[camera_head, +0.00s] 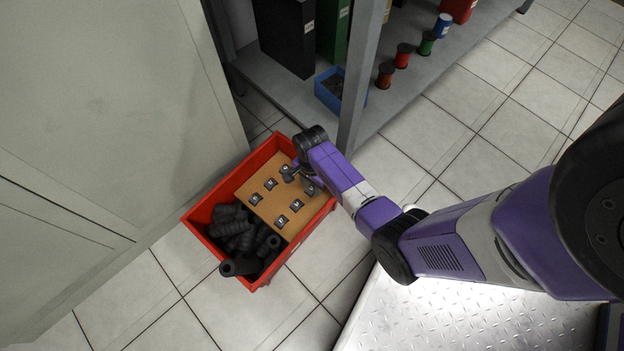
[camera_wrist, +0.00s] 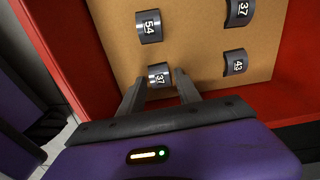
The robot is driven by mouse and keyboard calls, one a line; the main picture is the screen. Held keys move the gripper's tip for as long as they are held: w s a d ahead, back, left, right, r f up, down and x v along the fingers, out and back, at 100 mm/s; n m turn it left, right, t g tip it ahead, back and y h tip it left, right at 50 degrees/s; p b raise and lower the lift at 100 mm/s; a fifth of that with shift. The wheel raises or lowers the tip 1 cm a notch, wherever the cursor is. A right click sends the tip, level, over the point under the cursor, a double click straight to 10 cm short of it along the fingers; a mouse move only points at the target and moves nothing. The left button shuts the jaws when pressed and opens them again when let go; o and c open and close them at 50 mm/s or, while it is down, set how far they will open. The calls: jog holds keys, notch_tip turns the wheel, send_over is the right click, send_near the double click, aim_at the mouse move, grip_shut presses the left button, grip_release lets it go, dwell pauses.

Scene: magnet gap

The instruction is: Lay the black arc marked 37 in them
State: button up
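A black arc marked 37 (camera_wrist: 159,77) lies on a tan board (camera_wrist: 195,45). My gripper (camera_wrist: 159,74) is open in the wrist view, one finger on each side of this arc; whether either finger touches it I cannot tell. A second arc marked 37 (camera_wrist: 238,12) lies at the top right, with an arc marked 54 (camera_wrist: 149,27) and one marked 43 (camera_wrist: 235,62) nearby. In the head view the board (camera_head: 275,207) lies in a red crate (camera_head: 195,229), and my gripper reaches down over its upper right part. The labels are too small to read there.
Several black cylindrical parts (camera_head: 232,228) are heaped in the crate's left part; one (camera_head: 240,267) juts over the front rim. A grey shelf post (camera_head: 358,85) stands close behind my wrist. A blue bin (camera_head: 325,92) and spools (camera_head: 403,56) sit on the shelf. A cabinet (camera_head: 110,130) stands left.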

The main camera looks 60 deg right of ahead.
aim_at(311, 189)
jog(key=shift+c, duration=0.4)
grip_shut()
jog(key=shift+r+p, duration=2.55)
jog(key=shift+p, duration=0.2)
jog(key=shift+r, duration=0.1)
